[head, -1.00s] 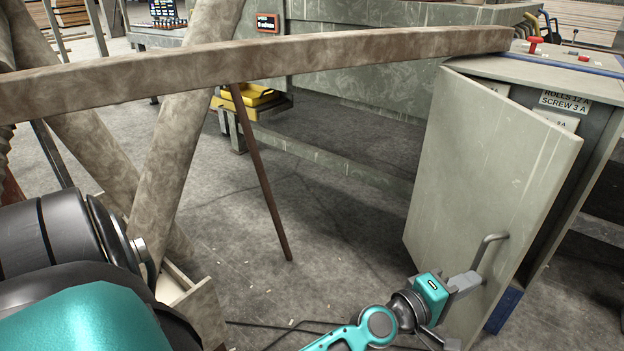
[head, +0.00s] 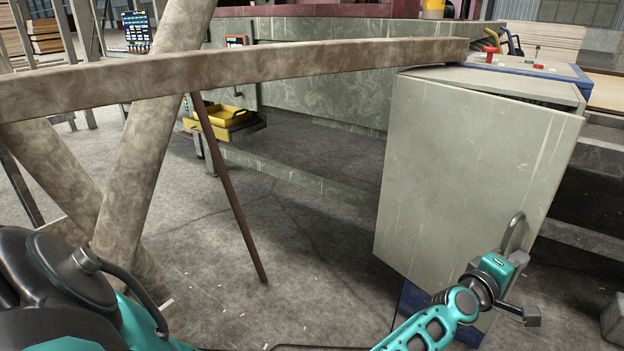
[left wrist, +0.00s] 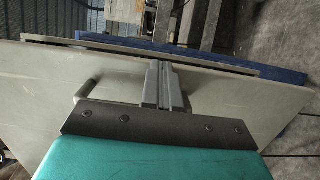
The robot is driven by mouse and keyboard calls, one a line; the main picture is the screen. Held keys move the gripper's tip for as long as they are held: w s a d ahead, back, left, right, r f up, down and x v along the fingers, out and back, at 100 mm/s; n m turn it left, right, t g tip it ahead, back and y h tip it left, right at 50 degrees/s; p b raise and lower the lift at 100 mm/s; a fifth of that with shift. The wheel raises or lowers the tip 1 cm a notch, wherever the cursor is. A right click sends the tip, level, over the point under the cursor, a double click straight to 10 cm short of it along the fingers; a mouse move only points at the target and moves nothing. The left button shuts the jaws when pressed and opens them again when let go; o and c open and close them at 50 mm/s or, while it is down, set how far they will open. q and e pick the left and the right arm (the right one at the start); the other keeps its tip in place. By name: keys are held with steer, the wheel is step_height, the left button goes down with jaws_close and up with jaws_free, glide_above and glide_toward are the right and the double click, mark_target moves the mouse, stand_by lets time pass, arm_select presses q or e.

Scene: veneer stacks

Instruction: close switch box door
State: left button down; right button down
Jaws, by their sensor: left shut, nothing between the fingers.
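The switch box (head: 505,76) stands at the right in the head view. Its grey-green door (head: 455,170) covers most of the front, with a narrow dark gap along the top toward the right corner. The door's bent bar handle (head: 515,232) is at its lower right. My left gripper (head: 516,260) is shut and empty, at the door's outer face just below the handle. In the left wrist view, the shut fingers (left wrist: 168,85) point at the door (left wrist: 225,98), beside the handle (left wrist: 87,91), not around it. Contact with the door cannot be told. My right gripper is out of view.
A long mottled beam (head: 250,68) crosses from the left to the box top, with slanted posts (head: 155,130) at the left. A thin brown rod (head: 230,195) leans on the floor. A yellow tray (head: 217,115) sits behind. A grey block (head: 613,320) lies far right.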

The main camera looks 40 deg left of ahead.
mark_target(527, 250)
arm_select(q)
steer(key=w, duration=0.2)
steer(key=w+n+y+b, duration=0.1)
steer(key=w+y+b, duration=0.1)
steer(key=w, duration=0.1)
steer(key=shift+w+d+n+t, duration=0.3)
steer(key=shift+d+n, duration=0.1)
steer(key=shift+w+n+y+b, duration=0.5)
steer(key=shift+w+y, duration=0.3)
steer(key=shift+w, duration=0.4)
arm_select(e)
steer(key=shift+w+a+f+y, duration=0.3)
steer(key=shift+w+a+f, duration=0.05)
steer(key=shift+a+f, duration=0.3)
arm_select(q)
steer(key=shift+a, duration=0.1)
steer(key=shift+s, duration=0.1)
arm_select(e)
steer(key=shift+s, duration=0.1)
